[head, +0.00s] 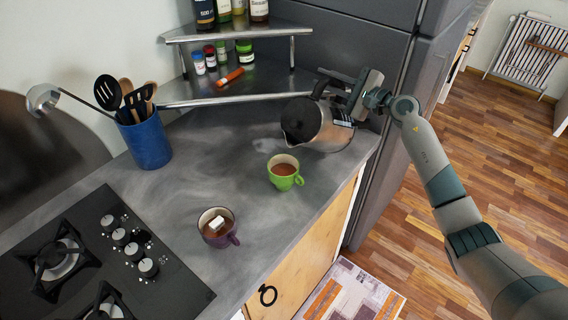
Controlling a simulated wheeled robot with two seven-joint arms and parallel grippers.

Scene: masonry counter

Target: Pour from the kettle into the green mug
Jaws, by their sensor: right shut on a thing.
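The kettle (328,129) has a dark lid and a glassy or metallic body. It is tilted, with its spout side towards the left. My right gripper (343,92) is shut on the kettle's handle at the upper right. The green mug (283,177) stands upright on the grey counter, just below and left of the kettle, with brown liquid in it. I cannot see a stream between the kettle and the mug. My left gripper is out of view.
A purple mug (217,230) with brown liquid and a white piece stands at the front. A blue utensil holder (146,141) stands at the left, behind the black hob (95,262). A metal corner shelf (240,88) with jars and bottles is at the back. A dark fridge (375,60) stands beside the kettle.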

